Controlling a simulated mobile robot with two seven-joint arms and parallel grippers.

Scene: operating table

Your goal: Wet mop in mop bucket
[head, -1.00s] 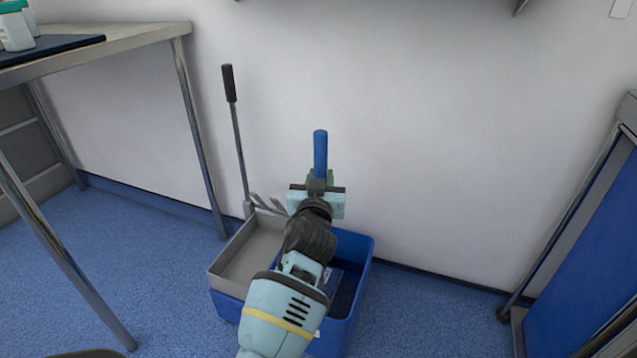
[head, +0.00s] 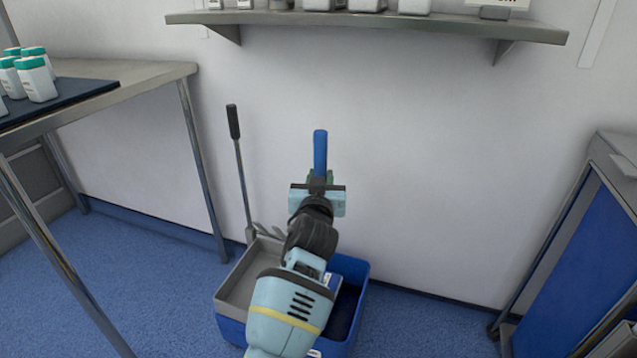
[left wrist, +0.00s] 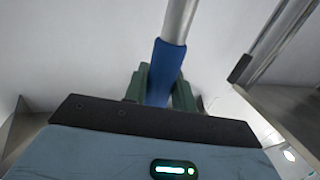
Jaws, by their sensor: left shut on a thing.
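The mop's blue handle grip (head: 320,150) stands upright in the head view, held in my left gripper (head: 319,179). In the left wrist view the green fingers of my left gripper (left wrist: 160,85) close around the blue grip (left wrist: 166,72), with a grey shaft (left wrist: 180,20) beyond it. The mop head is hidden behind my arm. The blue mop bucket (head: 358,290) stands on the floor below, partly covered by my arm. A grey wringer tray (head: 243,279) sits on its left side, with a black-tipped lever (head: 234,122) rising from it. My right gripper is not in view.
A metal table (head: 150,72) with white bottles (head: 36,80) stands at the left. A wall shelf (head: 370,22) with several items hangs above. A blue-sided cart (head: 580,250) stands at the right. Blue floor (head: 420,325) is free between bucket and cart.

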